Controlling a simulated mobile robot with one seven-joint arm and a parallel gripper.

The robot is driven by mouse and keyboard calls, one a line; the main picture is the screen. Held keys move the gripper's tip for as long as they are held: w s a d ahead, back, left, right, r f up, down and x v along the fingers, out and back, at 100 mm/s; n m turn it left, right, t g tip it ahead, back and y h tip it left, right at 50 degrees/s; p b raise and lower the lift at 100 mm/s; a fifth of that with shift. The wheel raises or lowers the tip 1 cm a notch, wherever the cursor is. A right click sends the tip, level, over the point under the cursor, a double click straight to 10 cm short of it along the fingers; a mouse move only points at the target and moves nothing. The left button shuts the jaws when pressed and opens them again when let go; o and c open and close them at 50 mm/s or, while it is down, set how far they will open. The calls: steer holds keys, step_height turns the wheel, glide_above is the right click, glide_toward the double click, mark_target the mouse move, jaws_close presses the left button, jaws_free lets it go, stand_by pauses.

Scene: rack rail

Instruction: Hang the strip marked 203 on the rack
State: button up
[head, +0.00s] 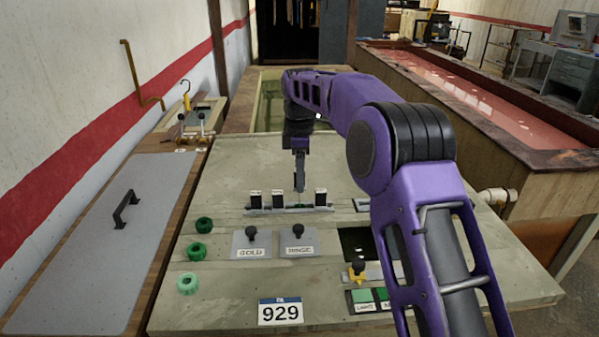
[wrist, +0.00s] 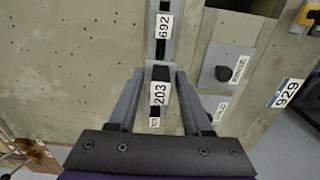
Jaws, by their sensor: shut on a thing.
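The strip marked 203 (wrist: 158,94) shows between my gripper's fingers in the wrist view, with a dark block at its far end and a small tag below the number. My gripper (wrist: 160,74) is shut on this strip. In the head view my gripper (head: 299,188) points down just above the rack rail (head: 288,210) on the sloping panel. The held strip cannot be made out clearly there. Dark-and-white strips stand on the rail to the left and right of my gripper. Another strip, marked 692 (wrist: 163,27), is in line beyond 203 in the wrist view.
Two black knobs on plates marked GOLD (head: 251,243) and RINSE (head: 298,242) sit in front of the rail. Green knobs (head: 196,252) line the left. A plate marked 929 (head: 280,312) is at the front edge. A dark opening (head: 357,243) lies right of the knobs.

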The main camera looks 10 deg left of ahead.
mark_target(300, 204)
steer(key=shift+f+b, duration=0.9)
steer(key=shift+f, duration=2.3)
steer(key=o, duration=1.2)
step_height(300, 204, up, 5)
steer(key=p, duration=0.4)
steer(key=shift+r, duration=1.05)
